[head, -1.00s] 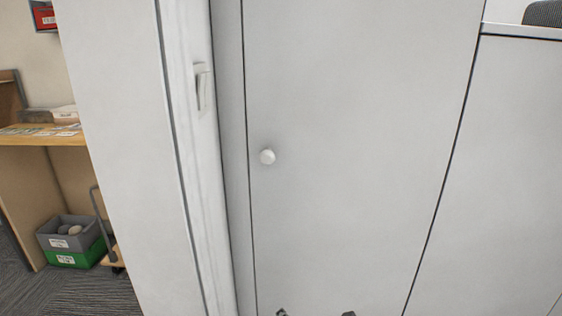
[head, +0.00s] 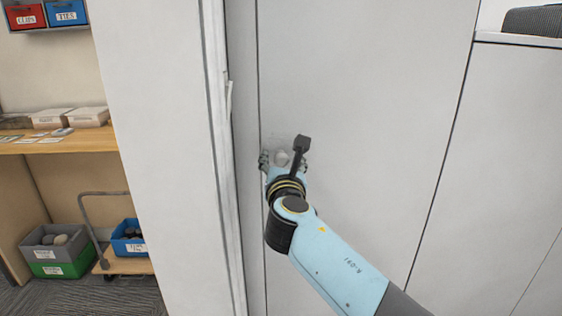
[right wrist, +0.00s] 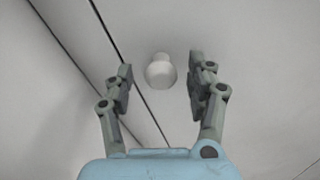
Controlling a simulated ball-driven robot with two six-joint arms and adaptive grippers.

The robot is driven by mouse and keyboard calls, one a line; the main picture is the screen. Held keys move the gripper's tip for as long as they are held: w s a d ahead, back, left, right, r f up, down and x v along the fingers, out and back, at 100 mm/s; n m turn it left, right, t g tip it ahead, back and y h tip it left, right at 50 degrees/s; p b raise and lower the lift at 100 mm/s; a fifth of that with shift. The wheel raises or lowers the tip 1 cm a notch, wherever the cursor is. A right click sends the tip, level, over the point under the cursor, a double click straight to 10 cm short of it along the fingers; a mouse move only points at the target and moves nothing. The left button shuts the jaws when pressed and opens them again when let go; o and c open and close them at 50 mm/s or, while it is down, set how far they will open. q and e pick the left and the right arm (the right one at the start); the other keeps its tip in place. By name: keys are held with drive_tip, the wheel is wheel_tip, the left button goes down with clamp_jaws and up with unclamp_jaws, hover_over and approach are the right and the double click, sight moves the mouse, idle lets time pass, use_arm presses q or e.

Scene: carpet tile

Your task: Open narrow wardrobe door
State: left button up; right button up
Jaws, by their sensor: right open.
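The narrow wardrobe door (head: 370,110) is a tall, flat, light grey panel, and it is shut. Its round white knob (head: 282,158) sits near the door's left edge. My right gripper (head: 283,161) is at the knob in the head view, with one finger to each side of it. In the right wrist view the knob (right wrist: 160,71) shows between the two open fingers of the gripper (right wrist: 160,80), with gaps on both sides. The fingers do not touch it there. My left gripper is not in view.
A white pillar (head: 160,130) stands left of the wardrobe. Farther left are a wooden shelf (head: 60,143), a grey box (head: 52,241) on a green one, and a cart (head: 120,268) with a blue bin (head: 130,238). A lower light cabinet (head: 510,150) adjoins on the right.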

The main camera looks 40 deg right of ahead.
drive_tip(key=shift+w+d, duration=0.45)
drive_tip(key=shift+w, duration=0.15)
clamp_jaws()
